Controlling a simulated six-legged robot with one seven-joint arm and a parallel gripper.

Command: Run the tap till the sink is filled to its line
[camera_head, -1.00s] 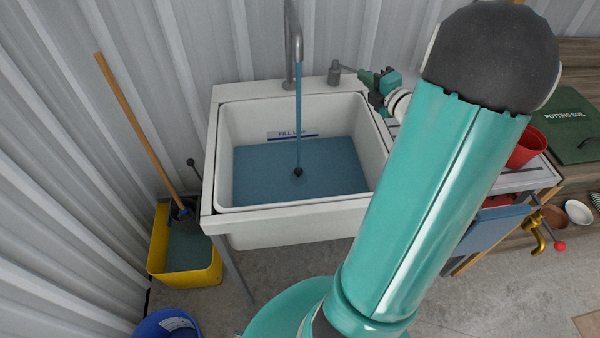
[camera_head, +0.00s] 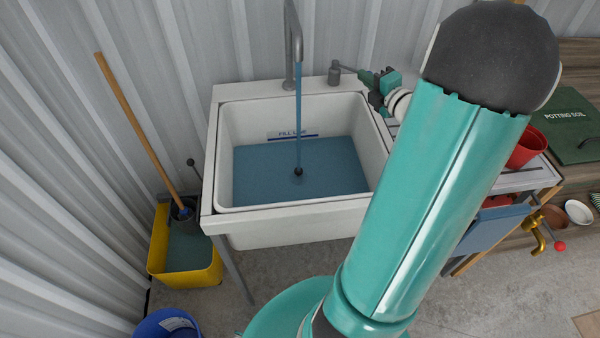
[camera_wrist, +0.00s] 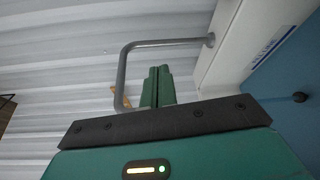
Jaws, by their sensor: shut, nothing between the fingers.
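The grey tap (camera_head: 293,45) stands behind the white sink (camera_head: 209,150), and a stream of water (camera_head: 299,110) runs from its spout. Blue water (camera_head: 260,172) covers the sink floor. Its surface lies a little below the dark blue fill line (camera_head: 292,136) on the back wall. The grey tap valve with its lever (camera_head: 335,72) is right of the spout. My gripper (camera_head: 364,76) is shut and empty beside the lever; I cannot tell if they touch. The wrist view shows the shut green fingers (camera_wrist: 158,75), the tap (camera_wrist: 165,43) and the fill line (camera_wrist: 270,52).
A yellow mop bucket (camera_head: 200,277) with a wooden-handled tool (camera_head: 140,135) stands left of the sink. A blue bucket (camera_head: 165,325) is on the floor in front. Right of my arm are a red pot (camera_head: 527,148), a potting soil bag (camera_head: 565,120) and a brass tap (camera_head: 537,235).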

